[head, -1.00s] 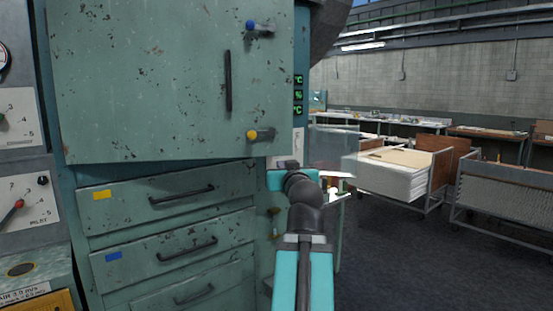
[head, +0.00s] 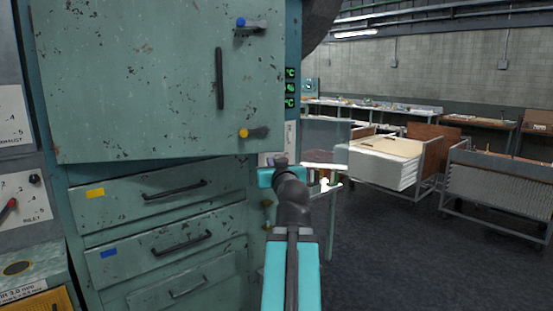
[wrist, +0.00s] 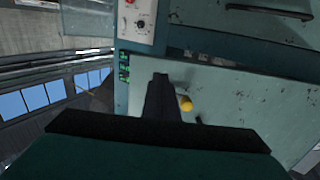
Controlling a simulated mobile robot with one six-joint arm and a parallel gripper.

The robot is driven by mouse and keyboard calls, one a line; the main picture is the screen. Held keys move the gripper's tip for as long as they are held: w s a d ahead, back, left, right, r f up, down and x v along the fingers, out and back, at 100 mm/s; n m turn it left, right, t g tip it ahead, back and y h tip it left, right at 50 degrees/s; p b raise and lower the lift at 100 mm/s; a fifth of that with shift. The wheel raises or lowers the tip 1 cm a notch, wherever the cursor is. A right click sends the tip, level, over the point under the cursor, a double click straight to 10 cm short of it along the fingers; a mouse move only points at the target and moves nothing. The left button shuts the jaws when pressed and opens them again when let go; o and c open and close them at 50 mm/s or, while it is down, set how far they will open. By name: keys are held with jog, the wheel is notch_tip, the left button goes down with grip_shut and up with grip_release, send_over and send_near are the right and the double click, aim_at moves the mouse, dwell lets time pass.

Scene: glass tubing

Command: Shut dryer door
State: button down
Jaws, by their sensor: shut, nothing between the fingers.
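The dryer door (head: 130,80) is a scuffed pale green panel at the upper left of the head view. It has a dark upright handle (head: 219,78), a blue-knobbed latch (head: 248,24) above and a yellow-knobbed latch (head: 250,132) below. Its lower edge slants differently from the drawers, so it looks ajar; the gap is not clear. In the wrist view the door (wrist: 240,100) and yellow knob (wrist: 186,104) appear turned sideways. My gripper (wrist: 160,78) is shut and empty, overlapping the door close to that knob. Contact cannot be told. Its fingers are not clear in the head view.
Drawers (head: 165,190) with dark handles sit below the door. Green readouts (head: 290,88) line the cabinet's right side. A control panel (head: 15,200) stands at the left. Carts (head: 385,165) stand at the right, with open dark floor (head: 400,260) in front.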

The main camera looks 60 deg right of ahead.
aim_at(264, 152)
jog(key=shift+p+x, duration=4.55)
jog(key=shift+x, duration=0.9)
jog(key=shift+f, duration=0.15)
